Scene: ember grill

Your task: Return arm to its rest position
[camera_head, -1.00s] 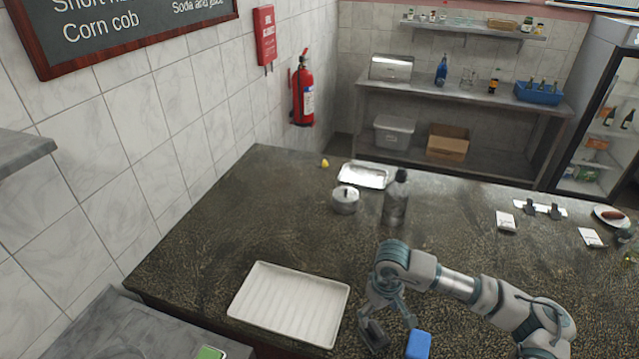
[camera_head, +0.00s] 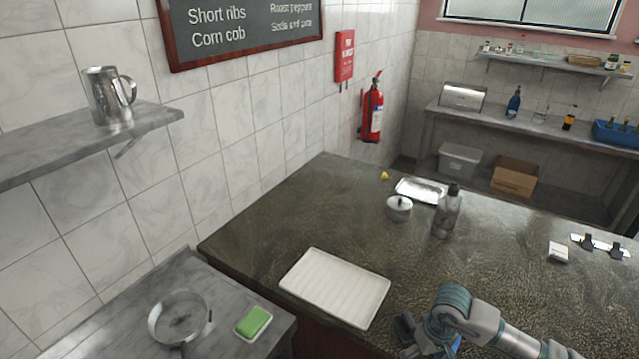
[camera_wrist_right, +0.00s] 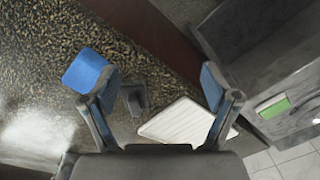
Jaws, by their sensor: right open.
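My right arm comes in from the lower right of the head view, its gripper (camera_head: 424,338) low over the dark counter (camera_head: 270,225), just right of the white ribbed tray (camera_head: 335,287). In the right wrist view the gripper (camera_wrist_right: 160,88) has its two fingers spread wide, with nothing held between them. The white tray (camera_wrist_right: 180,122) shows beyond and between the fingers. A blue block (camera_wrist_right: 85,70) lies on the counter beside the left-hand finger. A small dark grey object (camera_wrist_right: 134,99) shows near that finger; I cannot tell what it is. My left gripper is not in view.
A lidded pot (camera_head: 399,208), a metal tray (camera_head: 422,190) and a bottle (camera_head: 446,212) stand farther back on the counter. A pan (camera_head: 180,318) and a green sponge (camera_head: 254,321) sit on the grey side table. A metal jug (camera_head: 108,97) stands on the wall shelf.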

